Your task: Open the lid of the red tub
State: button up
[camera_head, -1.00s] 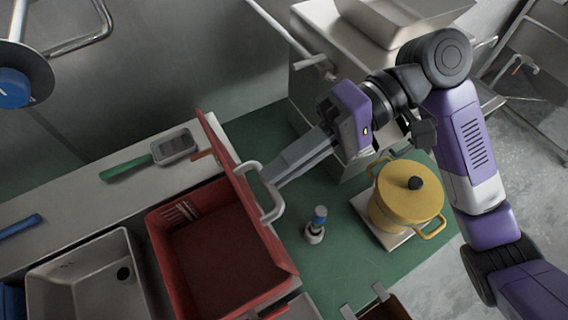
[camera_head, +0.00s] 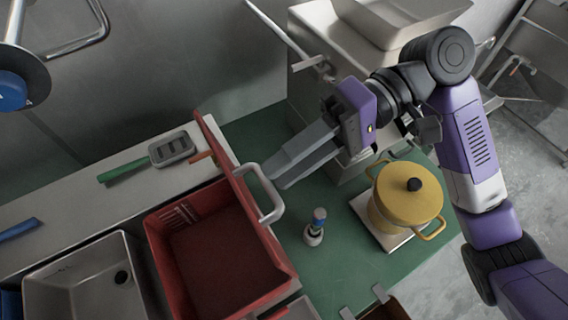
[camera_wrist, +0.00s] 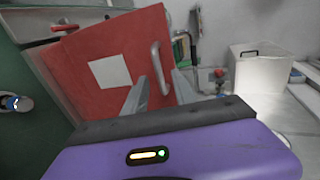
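The red tub (camera_head: 165,255) stands at the left of the green surface in the head view, its inside open to view. Its red lid (camera_head: 240,190) stands raised along the tub's right side, seen nearly edge-on. The lid's pale handle (camera_head: 268,195) faces my gripper (camera_head: 272,174). In the wrist view the lid (camera_wrist: 65,65) shows its flat outer face with a white square and the handle (camera_wrist: 156,70). My gripper (camera_wrist: 159,95) is open, its fingertips spread close to the handle. I cannot tell whether they touch it.
A yellow pot (camera_head: 405,200) stands on a white base at the right. A small bottle (camera_head: 315,230) stands between pot and tub. A green-handled tool (camera_head: 150,158) lies on the ledge behind. A sink (camera_head: 75,285) lies left, and a metal machine (camera_head: 330,45) stands behind my gripper.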

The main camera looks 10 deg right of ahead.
jog(key=b+v, duration=0.1)
jog(key=v, duration=0.6)
dwell(0.4)
